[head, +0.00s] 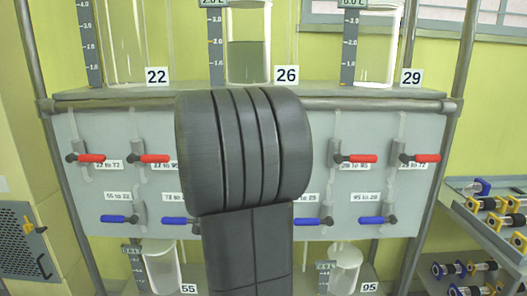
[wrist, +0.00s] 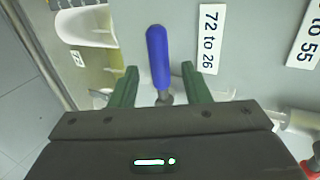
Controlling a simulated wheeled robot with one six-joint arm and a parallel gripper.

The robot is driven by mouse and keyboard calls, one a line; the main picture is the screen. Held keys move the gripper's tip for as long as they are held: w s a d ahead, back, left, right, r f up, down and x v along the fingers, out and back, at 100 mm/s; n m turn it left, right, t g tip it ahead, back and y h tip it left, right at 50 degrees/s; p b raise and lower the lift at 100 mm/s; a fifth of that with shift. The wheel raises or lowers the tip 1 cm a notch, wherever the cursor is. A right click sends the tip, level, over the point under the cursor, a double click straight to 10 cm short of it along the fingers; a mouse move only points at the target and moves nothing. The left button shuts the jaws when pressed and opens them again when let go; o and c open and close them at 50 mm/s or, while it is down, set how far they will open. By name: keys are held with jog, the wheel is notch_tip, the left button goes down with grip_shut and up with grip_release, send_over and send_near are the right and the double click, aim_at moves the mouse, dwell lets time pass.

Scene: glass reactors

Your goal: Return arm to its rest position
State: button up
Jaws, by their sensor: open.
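My gripper (wrist: 160,78) shows in the wrist view with its two green fingers apart. A blue valve handle (wrist: 158,55) lies between and beyond the fingers, with visible gaps on both sides. A label reading "72 to 26" (wrist: 208,40) is to the right of this handle on the grey panel. In the head view my dark arm fills the middle of the picture, in front of the valve panel (head: 90,185), and hides its centre. My gripper is hidden in the head view.
Red handles (head: 91,158) form the panel's upper row, blue handles (head: 119,219) the lower. Glass vessels (head: 247,62) stand on the shelf above; smaller ones (head: 161,268) are below.

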jog(key=b+x, duration=0.1)
jog(key=x, duration=0.4)
jog(key=shift+s+f, duration=0.1)
jog(key=shift+f+n+h, duration=0.4)
jog(key=shift+n+h, duration=0.1)
jog(key=shift+d, duration=0.1)
